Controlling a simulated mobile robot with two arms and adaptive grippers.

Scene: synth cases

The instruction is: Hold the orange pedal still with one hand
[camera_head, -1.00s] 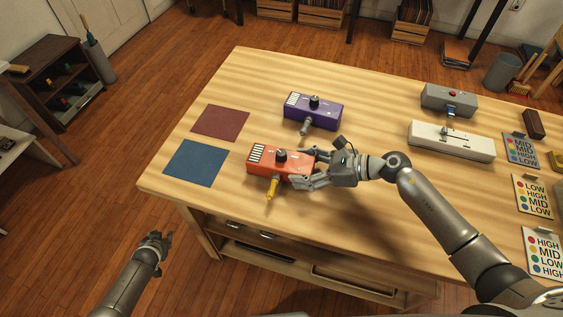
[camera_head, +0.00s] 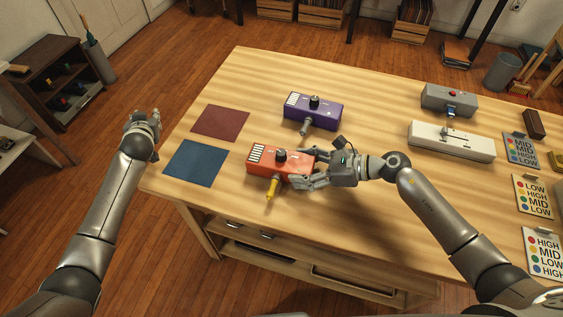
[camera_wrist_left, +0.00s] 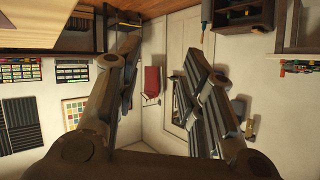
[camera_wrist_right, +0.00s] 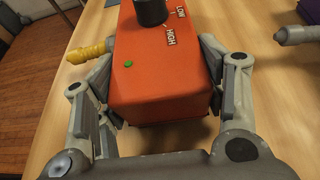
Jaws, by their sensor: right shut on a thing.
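The orange pedal (camera_head: 262,167) lies on the wooden table, with a black knob on top, white stripes at its left end and a yellow plug (camera_head: 272,187) in its front side. My right gripper (camera_head: 308,168) is shut on the pedal's right end. In the right wrist view its two fingers press on both sides of the orange pedal (camera_wrist_right: 160,85), and the knob shows the words LOW and HIGH. My left gripper (camera_head: 145,118) is in the air left of the table, away from the pedal. In the left wrist view its fingers (camera_wrist_left: 160,65) are spread with nothing between them.
A purple pedal (camera_head: 325,115) with a grey plug stands behind the orange one. A dark red mat (camera_head: 220,122) and a blue mat (camera_head: 195,163) lie at the left. Grey (camera_head: 450,100) and white (camera_head: 450,143) devices and several label cards (camera_head: 532,196) are at the right.

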